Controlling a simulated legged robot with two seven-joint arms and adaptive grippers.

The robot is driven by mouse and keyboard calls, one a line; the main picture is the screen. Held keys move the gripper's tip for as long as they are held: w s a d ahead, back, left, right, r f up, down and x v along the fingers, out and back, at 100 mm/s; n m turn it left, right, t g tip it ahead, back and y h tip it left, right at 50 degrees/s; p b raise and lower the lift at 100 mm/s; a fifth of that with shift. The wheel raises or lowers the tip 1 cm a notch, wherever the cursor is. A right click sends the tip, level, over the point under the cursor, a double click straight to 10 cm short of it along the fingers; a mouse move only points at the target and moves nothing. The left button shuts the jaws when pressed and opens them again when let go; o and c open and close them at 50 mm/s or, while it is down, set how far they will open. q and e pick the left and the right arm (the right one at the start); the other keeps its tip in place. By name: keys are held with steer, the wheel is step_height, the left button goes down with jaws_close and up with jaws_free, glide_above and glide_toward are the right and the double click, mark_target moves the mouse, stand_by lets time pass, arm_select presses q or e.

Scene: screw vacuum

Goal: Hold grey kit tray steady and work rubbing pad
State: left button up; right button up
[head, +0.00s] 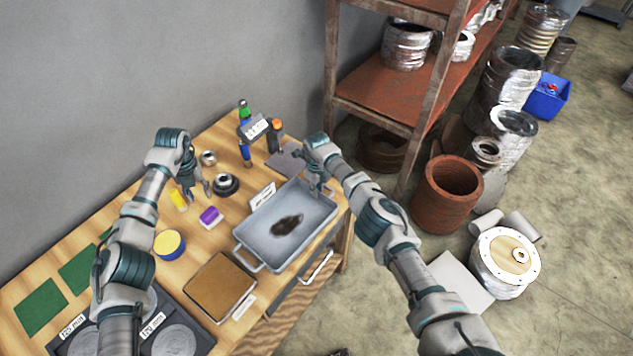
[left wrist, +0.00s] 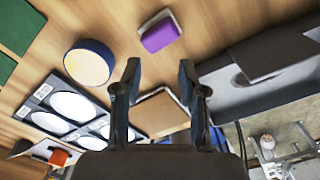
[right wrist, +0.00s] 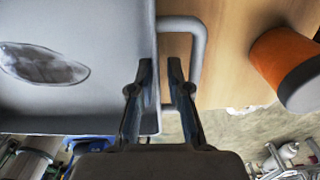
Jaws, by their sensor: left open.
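The grey kit tray (head: 262,238) lies on the wooden table with a dark smudge (head: 287,225) on its floor. The smudge also shows in the right wrist view (right wrist: 42,64). A purple block with a pale underside, apparently the rubbing pad (head: 210,216), lies left of the tray; it also shows in the left wrist view (left wrist: 160,33). My left gripper (head: 196,196) is open and empty above the table, up and left of the pad. My right gripper (head: 318,190) is at the tray's far-right end. Its fingers (right wrist: 160,70) close in on either side of the rim beside the handle.
Near the pad are a yellow item (head: 178,200), a dark ring (head: 225,184) and a yellow-topped round tin (head: 169,244). Bottles (head: 245,150) stand at the back. Sanding discs (head: 175,342) are front left.

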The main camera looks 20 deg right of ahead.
steer(key=shift+f, duration=0.25)
jaws_close()
